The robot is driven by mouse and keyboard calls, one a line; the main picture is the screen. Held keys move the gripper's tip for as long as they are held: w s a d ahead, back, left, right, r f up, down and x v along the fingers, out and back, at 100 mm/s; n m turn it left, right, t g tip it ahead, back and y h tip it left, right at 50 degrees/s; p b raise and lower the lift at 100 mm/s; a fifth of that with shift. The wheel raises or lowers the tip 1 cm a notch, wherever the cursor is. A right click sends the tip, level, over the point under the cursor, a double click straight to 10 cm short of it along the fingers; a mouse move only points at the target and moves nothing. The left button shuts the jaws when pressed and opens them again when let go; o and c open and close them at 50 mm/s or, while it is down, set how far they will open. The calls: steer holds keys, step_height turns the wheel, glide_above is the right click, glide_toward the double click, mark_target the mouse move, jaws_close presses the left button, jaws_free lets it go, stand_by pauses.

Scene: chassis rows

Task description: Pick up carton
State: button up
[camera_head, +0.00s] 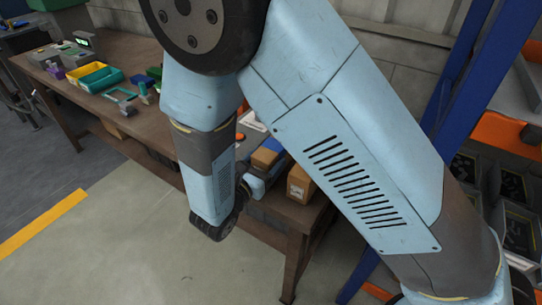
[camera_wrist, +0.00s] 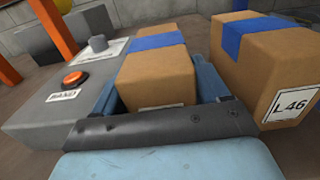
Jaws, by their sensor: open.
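A brown cardboard carton (camera_wrist: 158,72) with a blue tape stripe stands between the two fingers of my gripper (camera_wrist: 159,88) in the wrist view. The fingers are open, one at each side of the carton; I cannot tell whether they touch it. A second brown carton (camera_wrist: 262,62), with blue tape and a white label reading L 46, stands just right of the right finger. In the head view the cartons show on the bench as one brown block (camera_head: 266,157) and another (camera_head: 299,186) to its right. My arm hides part of my gripper there.
A grey box with an orange button (camera_wrist: 75,79) stands close left of the gripper. A blue upright (camera_head: 470,80) and shelving stand at the right.

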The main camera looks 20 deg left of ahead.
steer(key=shift+x, duration=0.95)
steer(key=shift+c, duration=0.4)
steer(key=c, duration=1)
steer(key=shift+r, duration=0.15)
